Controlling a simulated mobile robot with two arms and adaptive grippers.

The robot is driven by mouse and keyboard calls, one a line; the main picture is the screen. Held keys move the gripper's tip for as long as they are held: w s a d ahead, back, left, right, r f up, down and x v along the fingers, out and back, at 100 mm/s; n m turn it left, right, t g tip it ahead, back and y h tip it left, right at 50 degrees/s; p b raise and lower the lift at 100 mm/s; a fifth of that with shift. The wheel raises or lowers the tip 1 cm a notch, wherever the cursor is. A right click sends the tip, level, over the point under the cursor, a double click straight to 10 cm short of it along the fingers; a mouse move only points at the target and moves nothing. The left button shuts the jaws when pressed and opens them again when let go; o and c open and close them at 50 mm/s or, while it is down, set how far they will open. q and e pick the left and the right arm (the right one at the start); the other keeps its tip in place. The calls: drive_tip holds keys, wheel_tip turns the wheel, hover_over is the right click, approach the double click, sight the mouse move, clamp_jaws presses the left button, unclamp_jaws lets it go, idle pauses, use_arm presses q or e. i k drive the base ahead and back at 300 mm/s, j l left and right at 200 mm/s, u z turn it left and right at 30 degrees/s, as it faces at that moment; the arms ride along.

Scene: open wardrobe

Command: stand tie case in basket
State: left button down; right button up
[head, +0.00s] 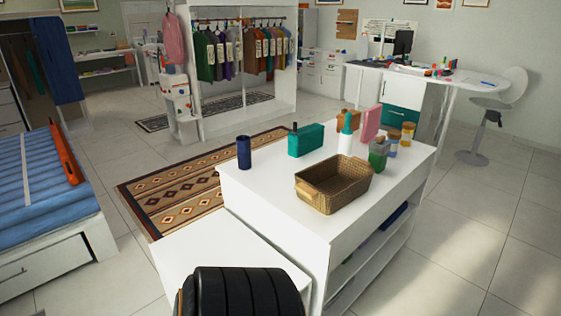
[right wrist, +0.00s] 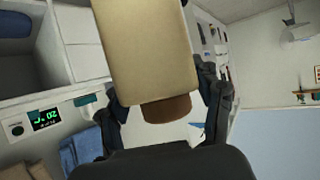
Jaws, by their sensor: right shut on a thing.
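My right gripper (right wrist: 163,88) is shut on a tan, long case with a brown end piece (right wrist: 155,75) in the right wrist view. The case lies between both dark fingers, and its far end runs out of the top of the picture. I take it to be the tie case. The woven brown basket (head: 312,197) stands on the white island top in the head view and looks empty. Neither gripper shows in the head view, so I cannot tell how far the case is from the basket. My left gripper is not in view.
On the white island (head: 240,182) stand a dark blue cylinder (head: 243,152), a teal box-shaped container (head: 306,140), a pink item (head: 371,123), a green-capped white bottle (head: 346,138) and several jars behind the basket. A lower white surface (head: 205,255) adjoins in front. Floor is open at right.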

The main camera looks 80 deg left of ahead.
sight(332, 191)
drive_tip(key=i+j+u, duration=0.2)
drive_tip(key=i+u, duration=0.2)
drive_tip(key=i+j+u, duration=0.1)
drive_tip(key=i+u, duration=0.65)
drive_tip(key=i, duration=0.15)
drive_tip(key=i+l+u, duration=0.25)
drive_tip(key=i+u, duration=0.15)
drive_tip(key=i, duration=0.05)
